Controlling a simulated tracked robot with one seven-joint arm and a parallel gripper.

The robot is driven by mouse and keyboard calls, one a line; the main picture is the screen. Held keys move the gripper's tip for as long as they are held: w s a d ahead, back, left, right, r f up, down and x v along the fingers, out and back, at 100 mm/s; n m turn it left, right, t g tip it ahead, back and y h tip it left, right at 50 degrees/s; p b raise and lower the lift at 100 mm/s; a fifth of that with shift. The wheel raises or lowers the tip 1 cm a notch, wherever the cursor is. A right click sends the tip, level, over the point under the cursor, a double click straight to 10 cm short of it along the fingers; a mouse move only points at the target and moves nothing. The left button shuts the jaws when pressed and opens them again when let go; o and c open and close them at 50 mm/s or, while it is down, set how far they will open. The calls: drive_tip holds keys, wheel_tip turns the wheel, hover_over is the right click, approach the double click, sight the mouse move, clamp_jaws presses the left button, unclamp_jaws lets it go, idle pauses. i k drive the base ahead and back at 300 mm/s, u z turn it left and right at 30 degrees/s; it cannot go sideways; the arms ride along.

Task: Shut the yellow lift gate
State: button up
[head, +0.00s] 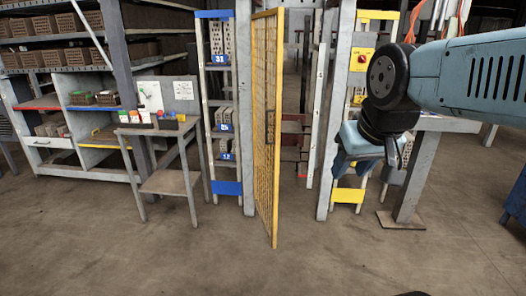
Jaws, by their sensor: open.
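The yellow lift gate (266,130) is a tall mesh panel in a yellow frame, in the middle of the head view. It stands open, swung out toward me and seen nearly edge-on. Its left side is by the grey left post (244,110); the opening between this post and the grey right post (338,110) is uncovered. A small dark plate, perhaps a latch, shows on the gate's near edge. My gripper (366,180) hangs pointing down at the right, in front of the right post and apart from the gate. It is open, and I see nothing in it.
A yellow box with a red button (361,59) is right of the opening. A blue bin (516,200) stands at the right edge. The front floor is clear.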

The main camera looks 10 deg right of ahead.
sight(278, 11)
drive_tip(key=u, duration=0.1)
drive_tip(key=i, duration=1)
drive_tip(key=z, duration=0.1)
